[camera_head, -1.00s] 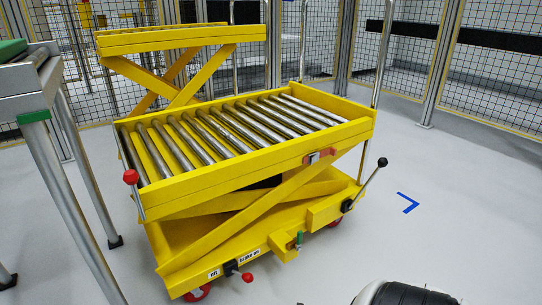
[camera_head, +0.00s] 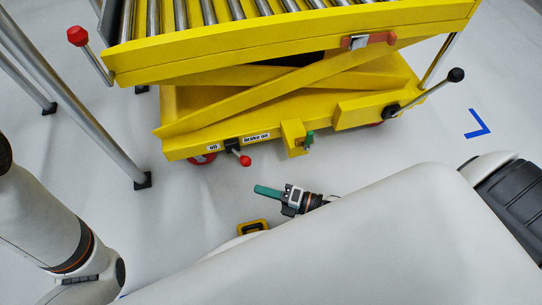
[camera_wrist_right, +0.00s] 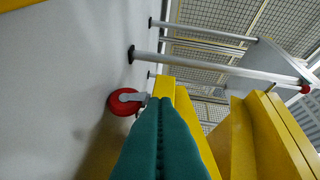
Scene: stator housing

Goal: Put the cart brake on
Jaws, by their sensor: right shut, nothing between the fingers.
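The yellow roller cart (camera_head: 300,100) fills the top of the head view. On its lower front rail are an "off" label (camera_head: 212,148) and a "brake on" label (camera_head: 256,138). Between them sits the brake lever, whose red knob (camera_head: 245,160) points down and right. My right gripper (camera_head: 256,190) is below the knob and apart from it, its green fingers shut and empty. In the right wrist view the shut fingers (camera_wrist_right: 160,145) point along the yellow frame, near a red caster wheel (camera_wrist_right: 124,102). The lever cannot be made out there. My left arm shows, but its gripper does not.
A black-knobbed lever (camera_head: 456,75) sticks out at the cart's right. A red-knobbed handle (camera_head: 78,36) hangs at its upper left. A grey table leg (camera_head: 85,105) stands left of the cart.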

